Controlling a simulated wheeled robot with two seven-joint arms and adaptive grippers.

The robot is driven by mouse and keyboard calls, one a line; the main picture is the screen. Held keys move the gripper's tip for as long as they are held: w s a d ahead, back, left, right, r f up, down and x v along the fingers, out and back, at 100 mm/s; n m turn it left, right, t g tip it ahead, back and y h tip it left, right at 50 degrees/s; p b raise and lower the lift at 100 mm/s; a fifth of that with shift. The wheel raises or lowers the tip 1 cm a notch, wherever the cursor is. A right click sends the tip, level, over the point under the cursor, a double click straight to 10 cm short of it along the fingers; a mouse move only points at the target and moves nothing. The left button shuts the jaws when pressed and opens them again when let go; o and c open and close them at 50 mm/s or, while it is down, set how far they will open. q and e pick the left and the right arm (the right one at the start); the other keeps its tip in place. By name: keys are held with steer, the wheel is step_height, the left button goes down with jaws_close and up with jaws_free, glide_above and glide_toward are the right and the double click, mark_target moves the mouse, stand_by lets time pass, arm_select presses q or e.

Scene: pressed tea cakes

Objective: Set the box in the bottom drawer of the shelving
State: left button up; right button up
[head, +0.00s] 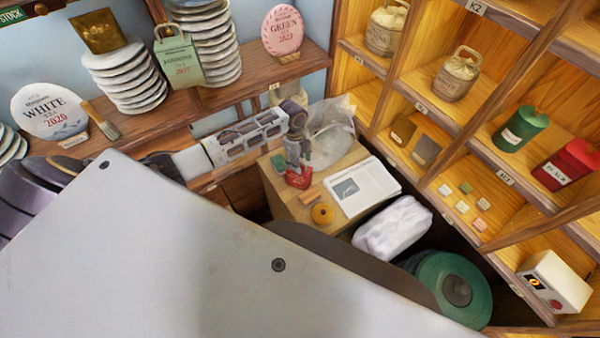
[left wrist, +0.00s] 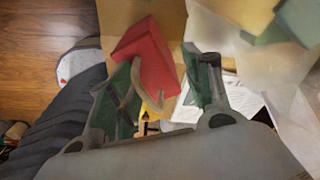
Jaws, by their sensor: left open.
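A small red box (head: 298,181) sits on the wooden worktop (head: 288,208), right under my left gripper (head: 298,165). In the left wrist view the red box (left wrist: 143,48) shows beyond and partly between the fingers of my left gripper (left wrist: 163,88). These fingers are apart; I cannot tell whether either touches the box. The wooden shelving (head: 452,118) with open compartments stands on the right. I cannot make out a bottom drawer; my large pale body part covers the lower left of the head view. My right gripper is not in view.
Beside the box lie an orange roll (head: 323,213), a printed white sheet (head: 361,187) and a clear plastic bag (head: 330,130). A white bundle (head: 394,228) and a green round object (head: 452,287) are lower right. Stacked wrapped cakes (head: 124,77) fill the wall shelf.

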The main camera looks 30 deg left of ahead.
arm_select(q)
steer(key=shift+f, duration=0.1)
steer(key=shift+s+f+p, duration=0.2)
steer(key=shift+f, duration=0.55)
steer(key=shift+s+f+p, duration=0.15)
steer(key=shift+f, duration=0.6)
steer(key=shift+w+f, duration=0.15)
steer(key=shift+f, duration=0.5)
steer(key=shift+w+f, duration=0.15)
steer(key=shift+f, duration=0.5)
steer(key=shift+r, duration=0.15)
steer(key=shift+o, duration=0.8)
steer(key=shift+w+r, duration=0.1)
steer(key=c, duration=0.5)
